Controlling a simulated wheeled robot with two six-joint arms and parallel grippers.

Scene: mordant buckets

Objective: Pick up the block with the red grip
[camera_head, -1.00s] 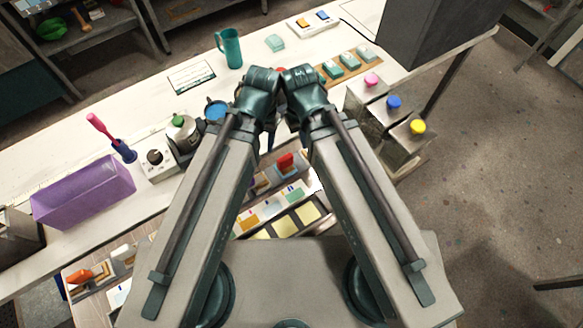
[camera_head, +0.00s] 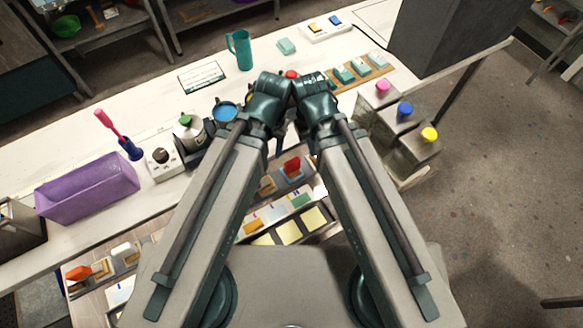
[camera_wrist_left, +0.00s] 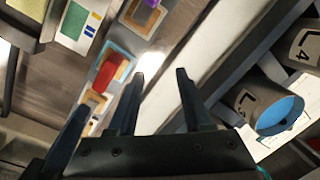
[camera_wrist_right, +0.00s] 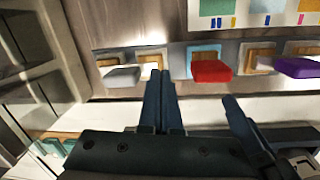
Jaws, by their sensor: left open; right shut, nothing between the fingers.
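The block with the red grip (camera_head: 291,166) sits in a row of blocks below the front edge of the worktop, between my forearms in the head view. In the left wrist view its red grip (camera_wrist_left: 110,70) is on a light-blue-edged base, left of my left gripper (camera_wrist_left: 160,75), whose fingers are apart and empty. In the right wrist view the red grip (camera_wrist_right: 211,70) stands right of and beyond the tips of my right gripper (camera_wrist_right: 160,72), which is shut and empty. Both grippers are mostly hidden behind my wrists in the head view.
Beside it are a grey-grip block (camera_wrist_right: 122,76) and a purple-grip block (camera_wrist_right: 299,67). Colour swatch cards (camera_head: 275,212) lie nearer me. Metal canisters with pink, blue and yellow knobs (camera_head: 404,109) stand right. A purple bin (camera_head: 87,188) and blue-topped pot (camera_head: 226,111) are on the worktop (camera_head: 130,95).

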